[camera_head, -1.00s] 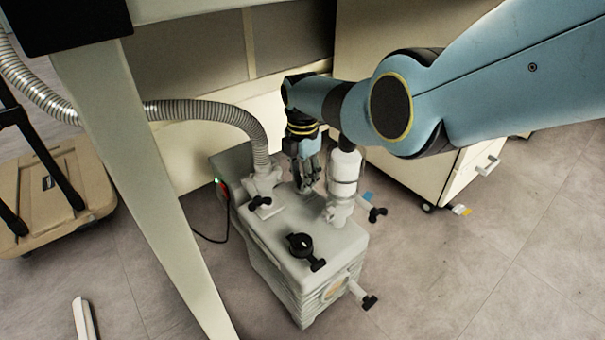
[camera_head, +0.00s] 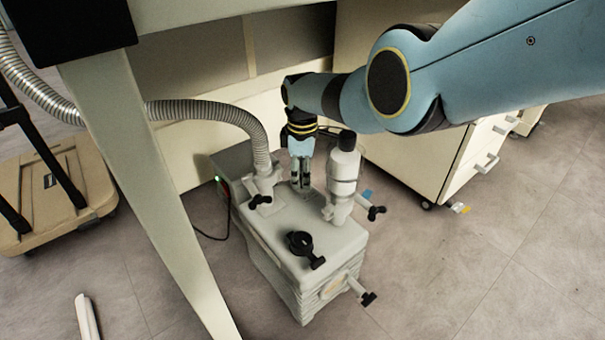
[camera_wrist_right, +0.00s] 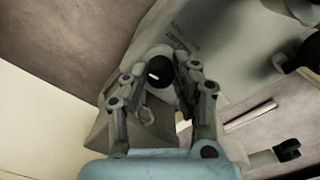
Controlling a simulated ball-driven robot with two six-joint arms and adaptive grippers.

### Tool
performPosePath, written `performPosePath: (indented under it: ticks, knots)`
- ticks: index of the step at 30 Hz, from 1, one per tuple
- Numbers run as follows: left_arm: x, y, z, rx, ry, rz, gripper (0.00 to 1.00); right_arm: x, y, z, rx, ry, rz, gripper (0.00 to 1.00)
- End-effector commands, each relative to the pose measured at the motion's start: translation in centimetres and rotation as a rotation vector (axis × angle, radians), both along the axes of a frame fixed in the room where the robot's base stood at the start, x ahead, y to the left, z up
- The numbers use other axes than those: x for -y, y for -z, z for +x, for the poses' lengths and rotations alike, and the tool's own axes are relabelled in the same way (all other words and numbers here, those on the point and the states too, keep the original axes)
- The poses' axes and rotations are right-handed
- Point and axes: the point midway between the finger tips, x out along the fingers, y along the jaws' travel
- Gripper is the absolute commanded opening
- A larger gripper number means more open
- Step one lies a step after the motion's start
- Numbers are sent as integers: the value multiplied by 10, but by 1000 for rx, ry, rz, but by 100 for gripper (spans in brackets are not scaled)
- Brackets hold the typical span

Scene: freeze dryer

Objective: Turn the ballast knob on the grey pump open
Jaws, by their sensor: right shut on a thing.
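The grey pump (camera_head: 318,245) stands on the floor, under the bench frame. My right gripper (camera_head: 301,186) points straight down at the rear of its top, between the hose flange and the pale upright cylinder. In the right wrist view, the ballast knob (camera_wrist_right: 160,72) is a round black knob with a short white mark. The fingertips of my right gripper (camera_wrist_right: 156,82) are shut on its two sides. In the head view the knob is hidden behind the fingers. My left gripper is not in view.
A ribbed metal hose (camera_head: 225,113) joins the pump's left rear. The pale cylinder (camera_head: 344,170) stands close right of my gripper. A black cap (camera_head: 300,243) sits on the front top. A bench leg (camera_head: 165,210) crosses at left; a drawer cabinet (camera_head: 440,165) stands right.

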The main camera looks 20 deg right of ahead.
Motion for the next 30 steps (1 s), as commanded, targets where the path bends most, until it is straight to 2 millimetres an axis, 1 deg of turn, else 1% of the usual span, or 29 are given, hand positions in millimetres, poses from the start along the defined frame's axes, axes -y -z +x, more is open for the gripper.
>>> performPosePath:
  ticks: [6,12,28,29,30]
  knots:
    - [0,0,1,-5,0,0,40,0,1,-1,-2,115,1,0]
    - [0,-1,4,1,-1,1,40,0,1,-1,-2,172,1,0]
    - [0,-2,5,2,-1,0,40,0,1,-1,-2,191,1,0]
    - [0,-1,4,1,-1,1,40,0,1,-1,-2,191,1,31]
    - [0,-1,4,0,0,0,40,0,1,-1,-2,191,1,36]
